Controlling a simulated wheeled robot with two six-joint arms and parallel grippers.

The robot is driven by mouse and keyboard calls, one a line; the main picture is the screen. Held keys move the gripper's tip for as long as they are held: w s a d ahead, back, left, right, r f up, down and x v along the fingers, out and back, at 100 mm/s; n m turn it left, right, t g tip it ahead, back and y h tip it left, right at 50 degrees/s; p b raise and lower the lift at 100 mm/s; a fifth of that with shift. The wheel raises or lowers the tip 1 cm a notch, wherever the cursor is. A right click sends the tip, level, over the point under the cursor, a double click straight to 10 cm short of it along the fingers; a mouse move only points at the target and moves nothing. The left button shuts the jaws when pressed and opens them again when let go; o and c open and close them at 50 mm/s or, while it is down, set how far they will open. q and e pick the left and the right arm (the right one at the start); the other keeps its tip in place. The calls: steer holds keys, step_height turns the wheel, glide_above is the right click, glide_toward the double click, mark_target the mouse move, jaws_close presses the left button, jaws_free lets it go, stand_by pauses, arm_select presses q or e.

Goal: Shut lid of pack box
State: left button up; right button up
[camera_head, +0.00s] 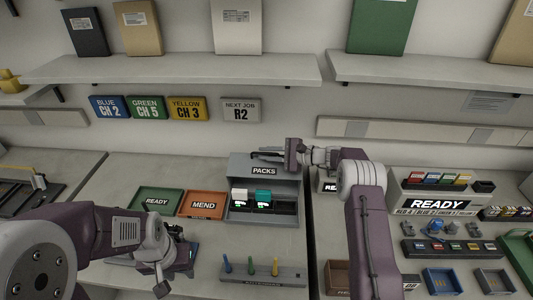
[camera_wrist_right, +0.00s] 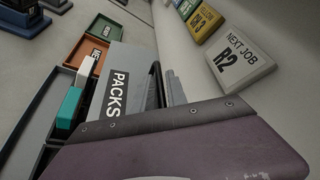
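The pack box (camera_head: 233,214) is grey and stands at the back of the bench. Its lid (camera_head: 240,167), marked PACKS, stands raised at the rear; the lid also shows in the right wrist view (camera_wrist_right: 105,108). A white pack (camera_head: 240,195) and a teal pack (camera_head: 263,196) sit in the box's compartments; other compartments look dark and empty. My right gripper (camera_head: 268,154) is at the lid's top edge, on its rear side, with its two fingers apart; contact is unclear. My left gripper (camera_head: 172,268) is low at the front left, and its fingers are hard to make out.
A green READY tray (camera_head: 158,199) and an orange MEND tray (camera_head: 202,204) lie left of the box. A rack with coloured pegs (camera_head: 262,274) stands in front of it. A shelf (camera_head: 180,69) runs along the wall above. My right forearm passes right of the box.

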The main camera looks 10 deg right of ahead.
jaws_close()
stand_by(1.4)
